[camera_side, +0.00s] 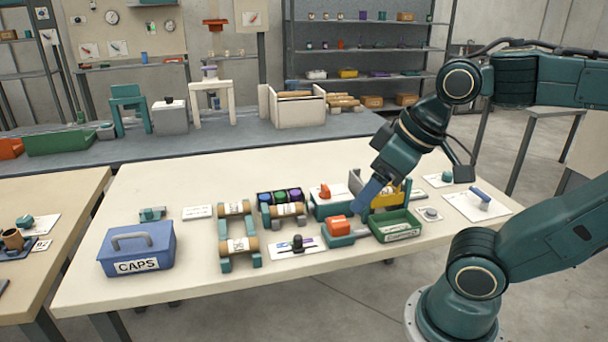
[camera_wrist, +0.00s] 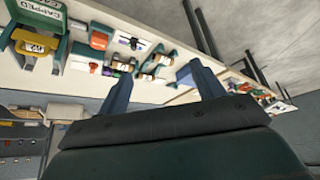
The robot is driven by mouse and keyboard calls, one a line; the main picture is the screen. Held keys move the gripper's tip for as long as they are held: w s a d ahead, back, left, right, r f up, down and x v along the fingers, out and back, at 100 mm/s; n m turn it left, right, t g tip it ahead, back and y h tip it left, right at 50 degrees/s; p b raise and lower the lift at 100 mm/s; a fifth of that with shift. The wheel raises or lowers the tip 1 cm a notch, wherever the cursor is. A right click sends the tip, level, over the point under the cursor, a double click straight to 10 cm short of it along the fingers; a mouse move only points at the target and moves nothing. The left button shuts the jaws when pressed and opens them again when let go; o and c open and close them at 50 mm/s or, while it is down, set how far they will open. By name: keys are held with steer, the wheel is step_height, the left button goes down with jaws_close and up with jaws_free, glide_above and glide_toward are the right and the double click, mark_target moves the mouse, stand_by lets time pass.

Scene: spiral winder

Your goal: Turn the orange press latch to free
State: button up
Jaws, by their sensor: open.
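A small orange knob (camera_side: 325,190) sits on top of a teal box (camera_side: 328,209) with a pale top in the side view. A larger orange block (camera_side: 339,225) sits on a low teal base in front of it, and it also shows in the wrist view (camera_wrist: 99,40). I cannot tell which orange part is the press latch, nor its setting. My gripper (camera_side: 361,208) hangs tilted just right of both orange parts, its blue fingers apart. In the wrist view my gripper (camera_wrist: 162,86) is open, with nothing between the fingers.
A green tray (camera_side: 397,226) and a yellow bin (camera_side: 388,196) stand close to the right of my gripper. Winder stands with rolls (camera_side: 238,245) and a blue CAPS box (camera_side: 136,249) are to the left.

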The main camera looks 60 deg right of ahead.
steer(key=w, duration=0.1)
steer(key=n+g, duration=0.6)
steer(key=n, duration=0.3)
glide_above(326, 186)
step_height(326, 186, down, 7)
steer(key=shift+a+f, duration=0.15)
step_height(326, 186, down, 14)
steer(key=shift+r, duration=0.1)
